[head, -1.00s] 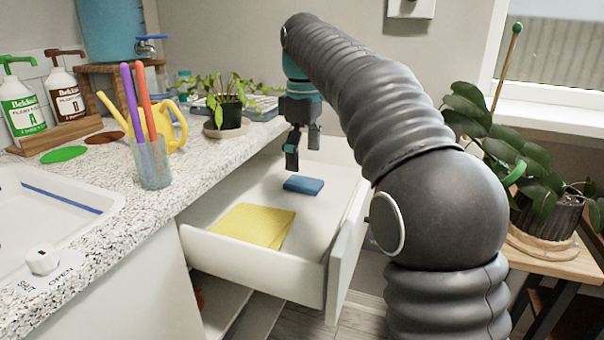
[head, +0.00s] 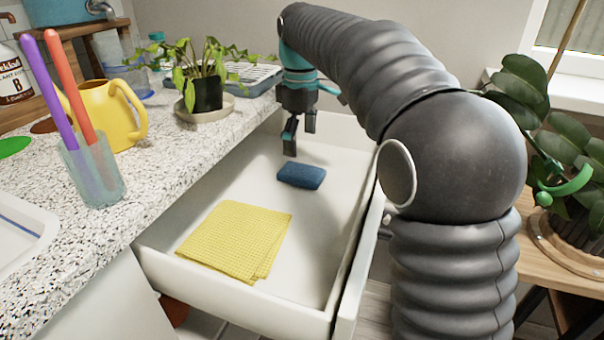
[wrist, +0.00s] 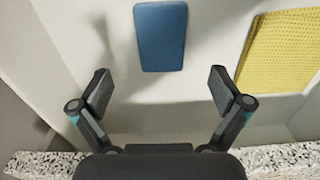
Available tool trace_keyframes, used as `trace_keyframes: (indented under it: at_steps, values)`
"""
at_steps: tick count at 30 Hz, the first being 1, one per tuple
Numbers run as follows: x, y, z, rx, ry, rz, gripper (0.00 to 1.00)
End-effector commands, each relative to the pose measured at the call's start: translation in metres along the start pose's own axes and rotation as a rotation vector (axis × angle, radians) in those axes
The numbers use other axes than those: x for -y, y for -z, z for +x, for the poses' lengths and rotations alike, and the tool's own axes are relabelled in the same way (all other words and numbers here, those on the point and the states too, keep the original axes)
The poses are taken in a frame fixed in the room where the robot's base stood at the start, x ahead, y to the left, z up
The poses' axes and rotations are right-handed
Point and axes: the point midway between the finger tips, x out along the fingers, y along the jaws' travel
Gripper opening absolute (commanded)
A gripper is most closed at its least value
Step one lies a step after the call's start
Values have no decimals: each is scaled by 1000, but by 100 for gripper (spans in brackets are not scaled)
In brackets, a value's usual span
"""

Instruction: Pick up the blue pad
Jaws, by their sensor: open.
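The blue pad (head: 302,175) lies flat in the open white drawer (head: 333,222), toward its back half. In the wrist view the pad (wrist: 160,37) is beyond my fingertips, roughly centred between them. My gripper (head: 299,138) hangs over the drawer, just behind and above the pad in the head view. In the wrist view my gripper (wrist: 158,88) has its fingers spread wide with nothing between them. They look apart from the pad.
A folded yellow cloth (head: 238,240) lies in the drawer's front part and shows in the wrist view (wrist: 283,50). The drawer's walls surround the pad. A potted plant (head: 205,88) stands on the speckled counter (head: 165,150) at left. Bare drawer floor surrounds the pad.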

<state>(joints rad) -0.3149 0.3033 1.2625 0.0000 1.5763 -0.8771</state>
Motion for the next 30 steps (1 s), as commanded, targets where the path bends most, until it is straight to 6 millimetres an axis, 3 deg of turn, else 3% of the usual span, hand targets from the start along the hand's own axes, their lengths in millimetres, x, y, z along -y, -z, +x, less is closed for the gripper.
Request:
trace_keyframes:
  at_steps: [10, 18, 28, 29, 30]
  values:
    - [0, -2, 28, 1, 1, 4, 100]
    - [1, -4, 63, 1, 1, 5, 100]
    - [0, -4, 71, 0, 0, 5, 100]
    - [0, -4, 71, 0, 0, 5, 98]
    - [0, -4, 71, 0, 0, 5, 88]
